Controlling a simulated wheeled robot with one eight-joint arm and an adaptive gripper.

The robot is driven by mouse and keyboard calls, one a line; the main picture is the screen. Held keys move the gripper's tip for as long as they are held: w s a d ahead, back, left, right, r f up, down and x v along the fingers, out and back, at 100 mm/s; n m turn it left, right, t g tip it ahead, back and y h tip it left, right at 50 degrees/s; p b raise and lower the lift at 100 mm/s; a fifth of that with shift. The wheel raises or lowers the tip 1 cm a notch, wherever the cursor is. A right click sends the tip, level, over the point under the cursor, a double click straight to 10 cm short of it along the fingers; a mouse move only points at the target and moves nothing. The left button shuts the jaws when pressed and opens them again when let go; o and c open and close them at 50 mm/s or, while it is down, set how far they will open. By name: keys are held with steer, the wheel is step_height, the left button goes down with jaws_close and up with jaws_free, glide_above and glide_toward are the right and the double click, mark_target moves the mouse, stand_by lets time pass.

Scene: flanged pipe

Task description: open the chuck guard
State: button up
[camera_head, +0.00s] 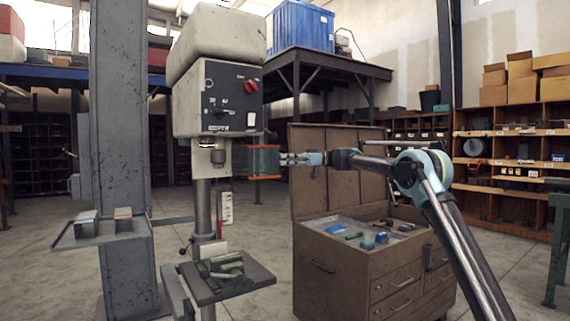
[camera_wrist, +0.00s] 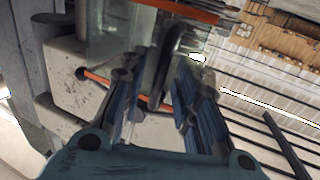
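The drill press (camera_head: 214,95) stands left of centre in the head view, with its chuck (camera_head: 218,156) below the head. The chuck guard (camera_head: 256,161) is a clear greenish panel with orange edges. My gripper (camera_head: 284,159) is at the guard's right end. In the wrist view, my gripper (camera_wrist: 158,88) has its blue-padded fingers apart, with a dark upright bar (camera_wrist: 168,65) and part of the clear guard (camera_wrist: 112,38) between or just beyond them. I cannot tell whether a finger touches the guard.
A vise (camera_head: 222,270) sits on the drill table (camera_head: 255,277) below. A wooden tool cabinet (camera_head: 345,262) with a raised lid (camera_head: 335,180) stands close, below and behind my arm. A grey column (camera_head: 120,140) is at left. Open floor lies between the press and cabinet.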

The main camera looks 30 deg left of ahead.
steer(key=v, duration=1.1)
steer(key=shift+w+d, duration=0.2)
steer(key=shift+w, duration=0.05)
steer(key=s+d+f+m+t+h, duration=0.25)
steer(key=s+d+m, duration=0.25)
steer(key=d, duration=0.6)
steer(key=s+d+f+m+t+h, duration=0.1)
steer(key=s+d+f+m+t, duration=0.4)
steer(key=d, duration=0.6)
steer(key=s+d+f+m+t+h, duration=0.2)
steer(key=s+d+m, duration=0.3)
steer(key=d, duration=0.6)
steer(key=s+d+f+m+t+h, duration=0.2)
steer(key=s+d+f+m+h, duration=0.2)
steer(key=s+d+f, duration=1)
steer(key=s+d+f+m+t+h, duration=0.2)
steer(key=s+d+f+m+h, duration=0.2)
steer(key=s+d+f, duration=1)
step_height(320, 180, down, 5)
steer(key=d+m, duration=0.2)
steer(key=shift+d+f+m, duration=0.25)
steer(key=shift+d+m, duration=0.05)
steer(key=shift+m, duration=0.1)
